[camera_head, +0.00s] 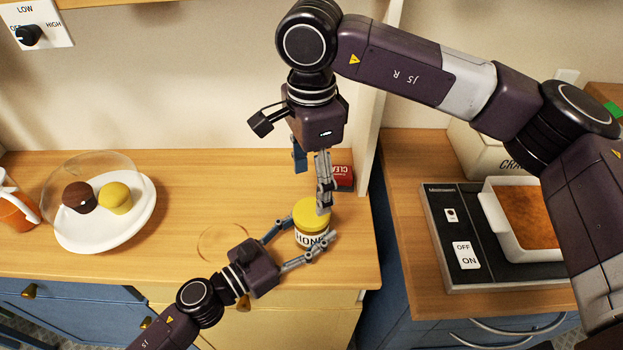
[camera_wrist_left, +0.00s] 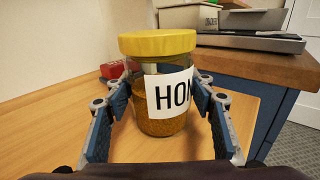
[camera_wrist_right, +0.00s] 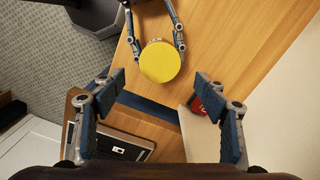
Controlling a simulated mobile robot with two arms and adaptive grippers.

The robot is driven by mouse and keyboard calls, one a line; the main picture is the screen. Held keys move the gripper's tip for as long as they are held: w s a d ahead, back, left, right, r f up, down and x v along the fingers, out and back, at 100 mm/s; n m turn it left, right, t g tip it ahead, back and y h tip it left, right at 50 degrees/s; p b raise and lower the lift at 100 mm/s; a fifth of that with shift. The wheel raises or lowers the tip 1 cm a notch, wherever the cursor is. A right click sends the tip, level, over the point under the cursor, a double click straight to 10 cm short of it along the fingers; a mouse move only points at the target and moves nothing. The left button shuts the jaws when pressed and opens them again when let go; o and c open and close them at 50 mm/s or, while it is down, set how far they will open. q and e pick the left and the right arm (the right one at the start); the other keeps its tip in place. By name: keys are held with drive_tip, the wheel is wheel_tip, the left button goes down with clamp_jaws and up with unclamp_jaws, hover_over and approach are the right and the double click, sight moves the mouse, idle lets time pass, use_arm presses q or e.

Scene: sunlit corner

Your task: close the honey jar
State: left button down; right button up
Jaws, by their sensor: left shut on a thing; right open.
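The honey jar (camera_head: 311,239) stands on the wooden counter near its right front corner, upright, with a "HON..." label. In the left wrist view, the jar (camera_wrist_left: 160,108) is between the fingers of my left gripper (camera_wrist_left: 163,92), which is shut on its body. My left gripper (camera_head: 312,235) comes from the front left in the head view. The yellow lid (camera_head: 309,211) sits level on the jar; whether it is tight cannot be told. My right gripper (camera_head: 316,186) points down above the lid, open and empty. In the right wrist view, the lid (camera_wrist_right: 160,61) lies beyond the fingertips.
A red box (camera_head: 344,178) stands behind the jar. A white plate (camera_head: 134,222) with two cupcakes under a clear dome is at the left, beside an orange-filled jug (camera_head: 14,210). A gap separates this counter from the right one, with its hot plate (camera_head: 447,226) and baking dish (camera_head: 499,225).

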sight(312, 212)
wheel_tip(312, 212, down, 8)
drive_tip(key=shift+f, duration=0.1)
idle(0.4)
drive_tip(key=c, duration=1.2)
drive_tip(key=m, duration=0.4)
drive_tip(key=shift+m, duration=0.4)
drive_tip(key=m, duration=0.4)
drive_tip(key=o, duration=1.3)
drive_tip(key=shift+o, duration=0.2)
